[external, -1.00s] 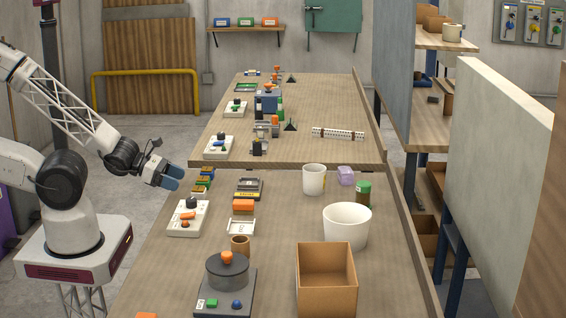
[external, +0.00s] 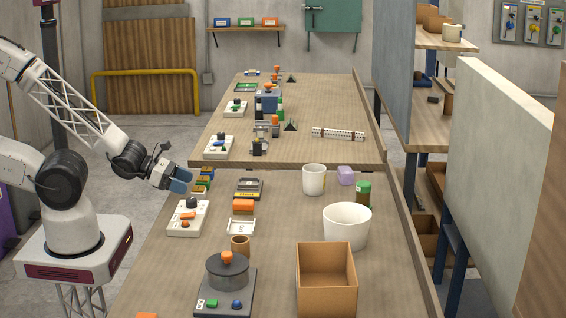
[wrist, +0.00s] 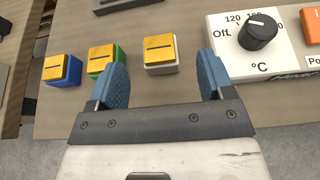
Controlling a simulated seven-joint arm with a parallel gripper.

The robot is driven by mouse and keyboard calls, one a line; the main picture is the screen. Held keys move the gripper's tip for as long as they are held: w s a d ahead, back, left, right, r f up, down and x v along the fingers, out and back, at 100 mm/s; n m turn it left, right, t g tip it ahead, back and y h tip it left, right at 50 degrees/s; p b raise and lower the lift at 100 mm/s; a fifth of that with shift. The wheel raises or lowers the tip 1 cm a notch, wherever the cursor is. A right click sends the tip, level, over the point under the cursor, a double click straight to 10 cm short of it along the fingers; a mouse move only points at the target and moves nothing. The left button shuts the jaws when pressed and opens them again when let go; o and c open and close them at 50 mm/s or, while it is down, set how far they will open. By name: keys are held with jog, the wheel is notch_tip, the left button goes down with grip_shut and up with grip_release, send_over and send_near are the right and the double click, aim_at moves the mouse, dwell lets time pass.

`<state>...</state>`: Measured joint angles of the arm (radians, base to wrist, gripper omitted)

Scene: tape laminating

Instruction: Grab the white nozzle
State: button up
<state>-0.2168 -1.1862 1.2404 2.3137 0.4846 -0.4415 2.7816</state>
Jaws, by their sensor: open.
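The white nozzle (wrist: 161,55) is a small white block with a yellow, slotted top, standing upright on the table. In the wrist view it lies ahead of and between the fingertips of my gripper (wrist: 163,68), close to the middle. My gripper is open and empty, with blue fingers spread. In the external view, my gripper (external: 180,181) is at the table's left edge beside the row of nozzles, partly next to the white one (external: 199,188). A green nozzle (wrist: 106,59) stands to its left, partly behind the left finger, with a blue nozzle (wrist: 62,69) farther left.
A white heater box with a black knob (wrist: 259,31) stands just right of the right finger.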

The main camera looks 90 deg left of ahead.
aim_at(199, 188)
jog(key=shift+x, duration=2.55)
jog(key=shift+a+f, duration=0.1)
jog(key=c, duration=1.1)
jog(key=shift+o, duration=0.2)
jog(key=shift+r, duration=5.05)
